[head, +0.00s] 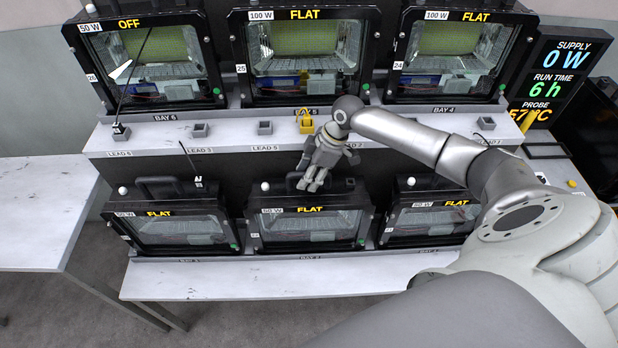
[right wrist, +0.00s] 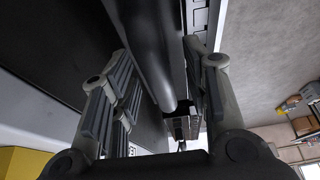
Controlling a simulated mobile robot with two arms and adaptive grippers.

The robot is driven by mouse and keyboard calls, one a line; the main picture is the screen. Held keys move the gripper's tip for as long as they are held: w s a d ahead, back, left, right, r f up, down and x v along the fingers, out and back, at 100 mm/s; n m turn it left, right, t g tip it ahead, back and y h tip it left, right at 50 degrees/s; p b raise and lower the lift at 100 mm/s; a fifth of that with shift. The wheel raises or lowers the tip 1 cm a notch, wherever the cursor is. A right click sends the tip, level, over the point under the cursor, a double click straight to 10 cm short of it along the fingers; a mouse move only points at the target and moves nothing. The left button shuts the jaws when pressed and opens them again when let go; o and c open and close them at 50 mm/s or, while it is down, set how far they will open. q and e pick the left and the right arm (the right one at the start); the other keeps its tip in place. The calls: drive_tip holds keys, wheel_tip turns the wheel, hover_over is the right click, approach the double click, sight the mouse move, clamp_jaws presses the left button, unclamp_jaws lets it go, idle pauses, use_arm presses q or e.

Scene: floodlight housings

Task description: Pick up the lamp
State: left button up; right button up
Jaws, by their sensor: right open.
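Several black floodlight housings with glass fronts stand on two shelves; which one is the lamp meant, I cannot tell. The lower middle lamp (head: 308,226), tagged 50 W and FLAT, is below my right gripper (head: 313,186). That gripper is open, with its fingers pointing down at the lamp's top edge and partly hiding its handle. In the right wrist view a dark rounded bar (right wrist: 150,45), seemingly a handle, runs between the open fingers (right wrist: 160,85). Whether they touch it is unclear. My left gripper is out of view.
Lower lamps stand close at left (head: 180,230) and right (head: 425,222). The upper shelf (head: 225,138) juts out behind the gripper, with a yellow plug (head: 306,122) on it. A display (head: 565,75) reads SUPPLY 0 W. A bare table (head: 40,220) is at left.

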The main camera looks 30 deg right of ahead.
drive_tip(key=shift+f, duration=0.1)
drive_tip(key=shift+f, duration=0.15)
idle(0.4)
clamp_jaws()
idle(0.4)
drive_tip(key=shift+w+r, duration=0.2)
drive_tip(key=shift+r, duration=0.15)
drive_tip(key=shift+w, duration=0.1)
